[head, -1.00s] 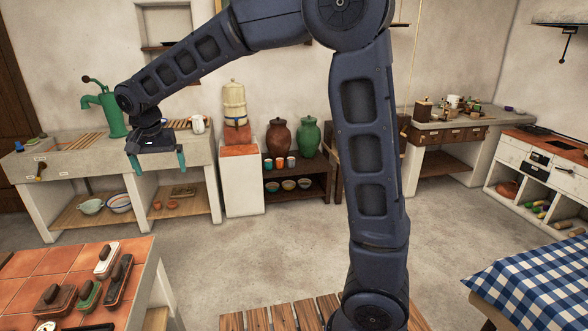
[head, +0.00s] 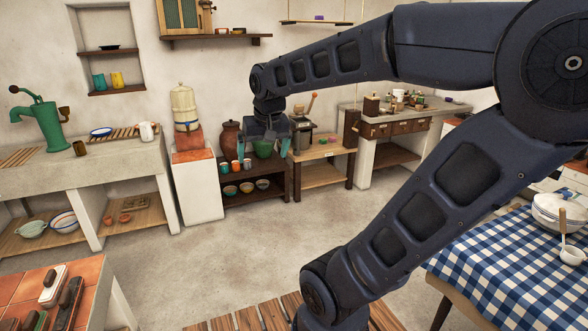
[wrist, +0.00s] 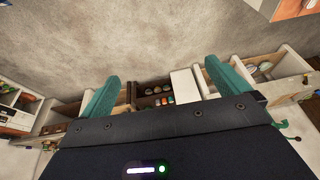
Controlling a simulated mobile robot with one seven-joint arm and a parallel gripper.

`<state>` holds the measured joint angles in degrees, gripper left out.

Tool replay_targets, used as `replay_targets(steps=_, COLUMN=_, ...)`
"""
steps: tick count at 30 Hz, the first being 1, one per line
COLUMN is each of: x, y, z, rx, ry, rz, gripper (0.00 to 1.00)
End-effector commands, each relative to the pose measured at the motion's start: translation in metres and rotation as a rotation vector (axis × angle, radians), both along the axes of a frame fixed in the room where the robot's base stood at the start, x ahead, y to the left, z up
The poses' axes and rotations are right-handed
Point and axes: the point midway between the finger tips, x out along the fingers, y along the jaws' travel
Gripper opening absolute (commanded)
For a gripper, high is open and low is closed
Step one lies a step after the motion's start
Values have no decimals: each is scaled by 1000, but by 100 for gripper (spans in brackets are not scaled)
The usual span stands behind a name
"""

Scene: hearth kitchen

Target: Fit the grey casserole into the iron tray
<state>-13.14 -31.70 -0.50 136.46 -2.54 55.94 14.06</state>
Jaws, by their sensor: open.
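My gripper (head: 265,147) is open and empty, raised in front of the far low shelf. In the wrist view its two teal fingers (wrist: 161,72) stand wide apart with nothing between them. On the tiled counter at the lower left lie several small lidded or handled pieces: a pale one (head: 53,287), a dark one (head: 69,303) and a green one, partly cut off (head: 39,322). I cannot tell whether any of these is the grey casserole or the iron tray. My gripper is far from them.
A checked-cloth table (head: 500,265) at the right bears white crockery (head: 556,212) and a ladle. A stone sink counter (head: 75,172), a white plinth (head: 195,190) and a low shelf (head: 262,195) line the back wall. The floor (head: 215,255) between is clear.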

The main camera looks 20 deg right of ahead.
Motion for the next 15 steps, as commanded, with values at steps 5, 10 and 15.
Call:
replay_targets(steps=5, x=-40, y=-39, z=-15, rx=-20, ry=-39, rz=-9, gripper=100)
replay_targets(steps=10, x=-63, y=-56, z=-27, rx=-38, ry=-59, rz=-6, gripper=100)
replay_targets(steps=15, x=-71, y=-61, z=-32, rx=-44, ry=-64, rz=-3, gripper=100)
